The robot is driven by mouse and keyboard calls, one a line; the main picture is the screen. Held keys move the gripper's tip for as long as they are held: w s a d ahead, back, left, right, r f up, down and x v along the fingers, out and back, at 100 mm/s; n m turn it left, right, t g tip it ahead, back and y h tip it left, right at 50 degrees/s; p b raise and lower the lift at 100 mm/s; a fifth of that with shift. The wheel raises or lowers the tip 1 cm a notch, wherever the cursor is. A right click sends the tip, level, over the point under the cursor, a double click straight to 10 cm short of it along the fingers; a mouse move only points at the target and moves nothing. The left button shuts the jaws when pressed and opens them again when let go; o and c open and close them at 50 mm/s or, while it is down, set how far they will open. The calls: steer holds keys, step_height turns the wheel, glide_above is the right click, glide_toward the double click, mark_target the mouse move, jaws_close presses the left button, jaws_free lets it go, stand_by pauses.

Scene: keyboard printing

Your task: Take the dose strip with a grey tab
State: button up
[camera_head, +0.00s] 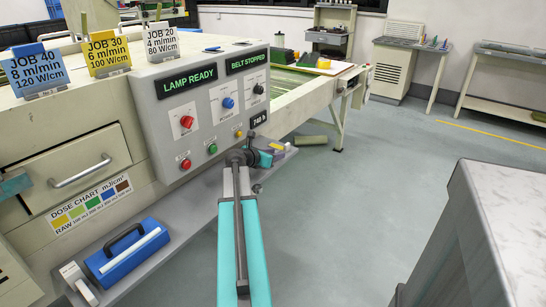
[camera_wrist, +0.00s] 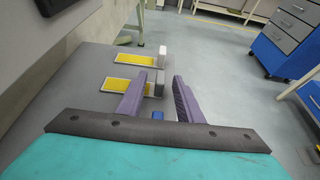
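In the wrist view, two dose strips with yellow faces lie on a grey shelf (camera_wrist: 85,80). The nearer strip (camera_wrist: 124,85) also has a greyish tab (camera_wrist: 159,83), partly behind my left finger. A small blue piece (camera_wrist: 158,115) shows between the fingers; whether a strip joins it is hidden. My gripper (camera_wrist: 161,78) has its purple fingers apart with nothing held, over the shelf by the nearer tab. In the head view my gripper (camera_head: 283,154) is at the shelf's far end, mostly behind my arm.
The machine's control panel (camera_head: 205,107) with knobs and buttons stands above the shelf, left of my arm. A blue handled tool (camera_head: 128,250) lies on the shelf's near part. A blue drawer cabinet (camera_wrist: 290,38) stands at right. The floor (camera_head: 365,190) right of the shelf is clear.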

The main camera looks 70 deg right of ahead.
steer(key=shift+s+d+f, duration=0.15)
steer(key=shift+d+f, duration=0.05)
steer(key=shift+d, duration=0.2)
jaws_close()
